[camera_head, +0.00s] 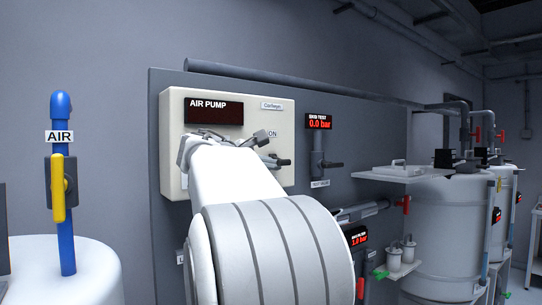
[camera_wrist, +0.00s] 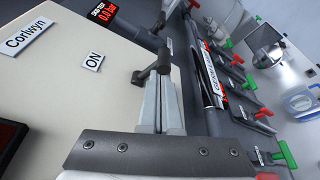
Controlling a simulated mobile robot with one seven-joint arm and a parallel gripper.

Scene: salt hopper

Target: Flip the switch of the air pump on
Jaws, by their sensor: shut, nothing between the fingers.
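The air pump (camera_head: 178,115) is a cream box on the grey wall panel in the head view. Its display (camera_head: 214,111) is dark red with no number visible. An ON label (camera_head: 272,133) is on its right side, and the label also shows in the wrist view (camera_wrist: 93,61). The switch (camera_head: 279,161) is a dark grey lever below that label; in the wrist view it (camera_wrist: 143,74) lies at my fingertips. My gripper (camera_wrist: 157,84) is shut and empty, close against or touching the lever; I cannot tell which. My arm hides the lower middle of the box.
A pipe with a valve (camera_head: 318,160) under a red 0.0 bar display (camera_head: 318,122) is just right of the box. A blue AIR pipe with a yellow handle (camera_head: 58,188) stands left. White tanks (camera_head: 445,225) stand at right.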

